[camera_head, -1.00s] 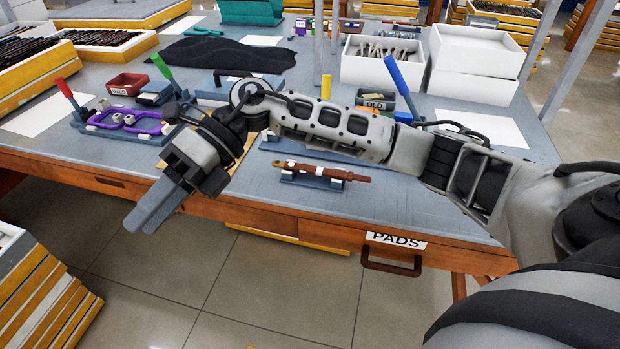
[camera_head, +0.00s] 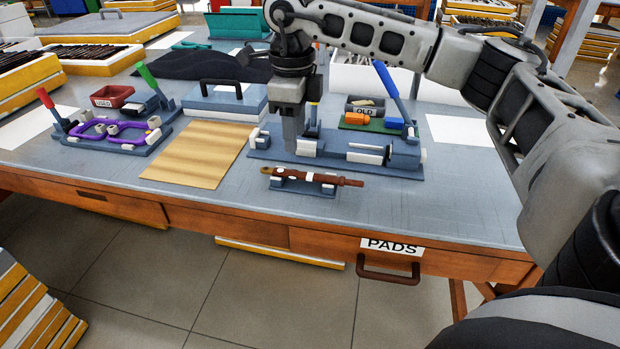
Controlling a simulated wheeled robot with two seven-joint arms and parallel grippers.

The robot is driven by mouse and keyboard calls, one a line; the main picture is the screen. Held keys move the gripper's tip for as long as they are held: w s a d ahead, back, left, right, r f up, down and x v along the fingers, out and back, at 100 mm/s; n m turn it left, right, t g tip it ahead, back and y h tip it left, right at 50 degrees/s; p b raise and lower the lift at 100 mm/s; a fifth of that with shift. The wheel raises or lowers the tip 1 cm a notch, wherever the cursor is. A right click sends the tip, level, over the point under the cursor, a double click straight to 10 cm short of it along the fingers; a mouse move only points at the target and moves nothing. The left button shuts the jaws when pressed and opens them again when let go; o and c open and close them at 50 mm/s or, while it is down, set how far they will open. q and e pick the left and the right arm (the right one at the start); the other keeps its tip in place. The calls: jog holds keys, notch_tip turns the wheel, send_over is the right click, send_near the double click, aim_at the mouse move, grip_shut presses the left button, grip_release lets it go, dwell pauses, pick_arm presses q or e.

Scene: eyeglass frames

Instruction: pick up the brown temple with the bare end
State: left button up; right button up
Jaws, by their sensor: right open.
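The brown temple (camera_head: 330,179) lies across a small blue-grey rest (camera_head: 300,187) near the table's front edge. Its lighter, brass-toned end is at the left and its darker end at the right. A small white piece shows near its middle. One finger hides most of the other. My left gripper is not in view.
The blue-grey fixture (camera_head: 405,170) with a raised blue lever (camera_head: 394,90) stands close behind the temple. A tan mat (camera_head: 195,153) lies to the left. A purple eyeglass frame (camera_head: 118,131) sits in a jig farther left. The table right of the temple is clear.

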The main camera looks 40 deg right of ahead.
aim_at(294, 172)
jog(key=f, duration=0.7)
jog(key=shift+a+f+b, duration=0.2)
jog(key=shift+a+b, duration=0.05)
jog(key=shift+b, duration=0.05)
jog(key=shift+c, duration=0.3)
grip_shut()
